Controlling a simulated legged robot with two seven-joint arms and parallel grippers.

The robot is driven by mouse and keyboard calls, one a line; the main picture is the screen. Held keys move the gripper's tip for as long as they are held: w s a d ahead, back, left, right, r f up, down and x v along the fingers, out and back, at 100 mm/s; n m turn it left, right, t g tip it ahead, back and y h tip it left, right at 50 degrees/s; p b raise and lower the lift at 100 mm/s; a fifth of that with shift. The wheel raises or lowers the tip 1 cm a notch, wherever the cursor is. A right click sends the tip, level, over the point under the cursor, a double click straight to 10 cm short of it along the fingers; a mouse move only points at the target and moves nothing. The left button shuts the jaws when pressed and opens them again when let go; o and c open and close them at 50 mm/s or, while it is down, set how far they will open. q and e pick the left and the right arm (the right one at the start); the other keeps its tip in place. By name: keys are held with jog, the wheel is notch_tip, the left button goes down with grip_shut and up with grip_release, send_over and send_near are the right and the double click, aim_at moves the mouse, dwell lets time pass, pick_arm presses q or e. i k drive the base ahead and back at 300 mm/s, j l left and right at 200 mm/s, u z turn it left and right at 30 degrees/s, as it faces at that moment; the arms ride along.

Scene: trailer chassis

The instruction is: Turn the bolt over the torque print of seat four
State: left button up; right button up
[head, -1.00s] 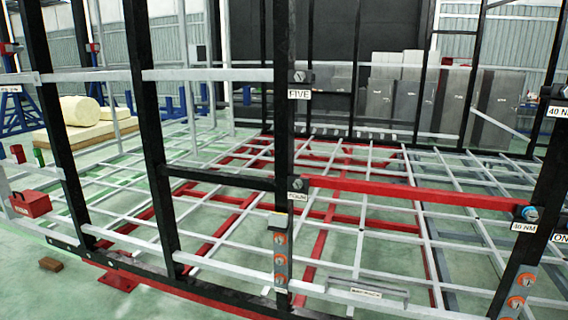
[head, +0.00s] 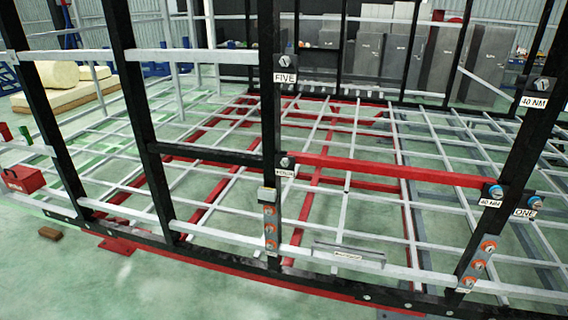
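A red bar (head: 390,170) crosses the black frame. At its left end, on the middle black post, is a small bolt head (head: 285,162) above a label (head: 284,173) that seems to read FOUR. At its right end, on the right post, a bolt with a blue ring (head: 494,191) sits above a print (head: 490,202) reading 40 NM. A second 40 NM print (head: 534,102) is higher on that post, under a grey bolt (head: 541,84). A FIVE label (head: 285,77) is below another bolt (head: 288,61). Neither of my grippers is in view.
A ONE label (head: 525,212) sits under a blue-ringed bolt (head: 535,202). Orange-ringed bolts line plates on the middle (head: 270,228) and right posts (head: 478,264). A grey handle-like bar (head: 348,254) is on the lower rail. A red box (head: 22,179) is at left. Green floor lies open in front.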

aim_at(495, 191)
jog(key=z, duration=1.45)
